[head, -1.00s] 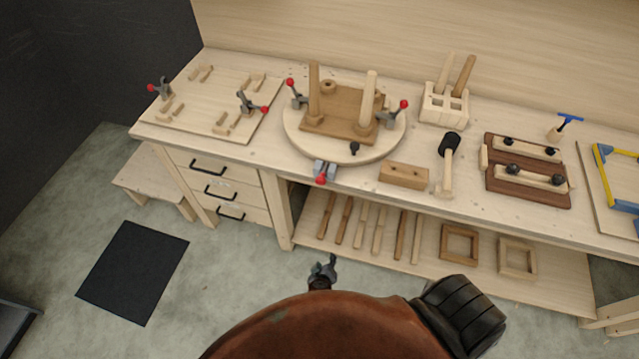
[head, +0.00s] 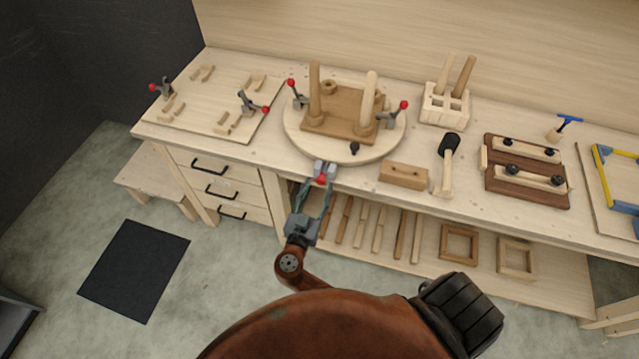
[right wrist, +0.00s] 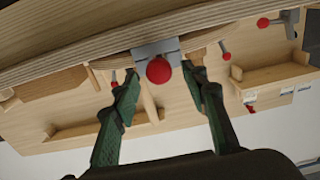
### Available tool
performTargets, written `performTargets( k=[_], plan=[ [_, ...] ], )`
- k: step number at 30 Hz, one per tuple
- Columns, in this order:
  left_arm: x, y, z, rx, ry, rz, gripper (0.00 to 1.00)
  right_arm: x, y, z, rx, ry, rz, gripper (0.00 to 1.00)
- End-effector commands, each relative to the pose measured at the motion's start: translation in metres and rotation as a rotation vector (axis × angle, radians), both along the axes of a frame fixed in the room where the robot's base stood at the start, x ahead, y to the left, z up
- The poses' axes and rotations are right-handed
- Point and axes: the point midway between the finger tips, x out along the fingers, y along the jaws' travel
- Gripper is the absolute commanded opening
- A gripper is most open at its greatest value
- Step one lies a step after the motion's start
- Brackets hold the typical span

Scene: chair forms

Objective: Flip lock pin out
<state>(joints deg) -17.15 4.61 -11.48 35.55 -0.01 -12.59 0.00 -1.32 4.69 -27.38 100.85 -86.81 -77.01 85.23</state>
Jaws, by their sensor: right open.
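The lock pin (head: 321,179) has a red ball knob and sits in a grey metal bracket (head: 331,168) at the front edge of the bench, below the round turntable (head: 292,138). My right gripper (head: 320,189) is open, with its two fingers reaching up to either side of the red knob. In the right wrist view the red knob (right wrist: 159,70) is between the green-grey fingers (right wrist: 163,80), with a gap on both sides. Contact does not show. My left gripper is not in view.
The turntable carries a brown board (head: 345,105) with upright wooden legs and red-tipped clamps. A wooden block (head: 404,174) and a mallet (head: 448,160) lie to the right on the bench. Below is a shelf (head: 345,248) with wooden sticks and frames. Drawers (head: 215,190) are at left.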

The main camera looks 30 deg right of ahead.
Motion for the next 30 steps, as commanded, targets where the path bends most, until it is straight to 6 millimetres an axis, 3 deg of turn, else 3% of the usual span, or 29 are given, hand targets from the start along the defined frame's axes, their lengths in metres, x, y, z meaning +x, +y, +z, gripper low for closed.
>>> performTargets(
  k=[6, 14, 30],
  plan=[
    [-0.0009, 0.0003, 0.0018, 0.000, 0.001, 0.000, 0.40, 0.0104, -0.0122, 0.0001, -0.001, 0.001, 0.001, 0.41],
    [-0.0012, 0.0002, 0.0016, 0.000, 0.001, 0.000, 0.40, 0.0110, -0.0130, -0.0005, 0.000, 0.001, 0.000, 0.41],
    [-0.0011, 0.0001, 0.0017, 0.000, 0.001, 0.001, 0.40, 0.0108, -0.0127, -0.0006, -0.001, 0.002, 0.001, 0.04]
  ],
)
